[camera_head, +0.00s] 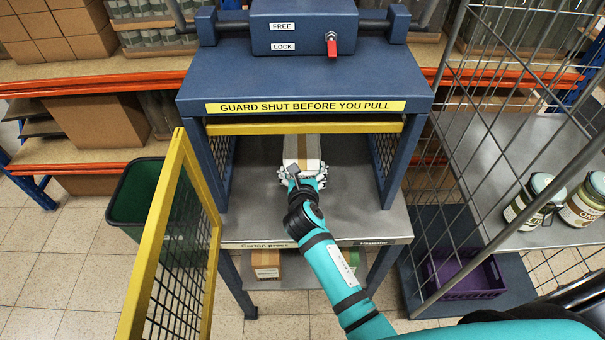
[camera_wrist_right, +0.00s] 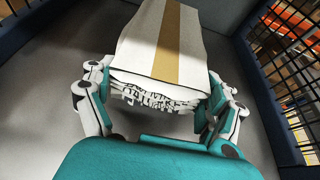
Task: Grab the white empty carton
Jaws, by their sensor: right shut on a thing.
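The white carton (camera_head: 302,148) lies inside the blue carton press on its grey metal bed, with a tan tape strip along its top. In the right wrist view the carton (camera_wrist_right: 140,45) fills the top middle, and its near end looks crumpled. My right gripper (camera_head: 302,180) reaches in through the open front of the press. Its fingers (camera_wrist_right: 155,98) are shut on the two sides of the carton's near end. The carton's far end is partly in shadow. My left gripper does not show.
The press's yellow-framed mesh guard (camera_head: 160,235) stands swung open at the left. The press frame (camera_head: 300,80) encloses my forearm's reach. A green bin (camera_head: 135,200) is at left; a wire cage cart (camera_head: 500,150) with jars (camera_head: 535,205) is at right.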

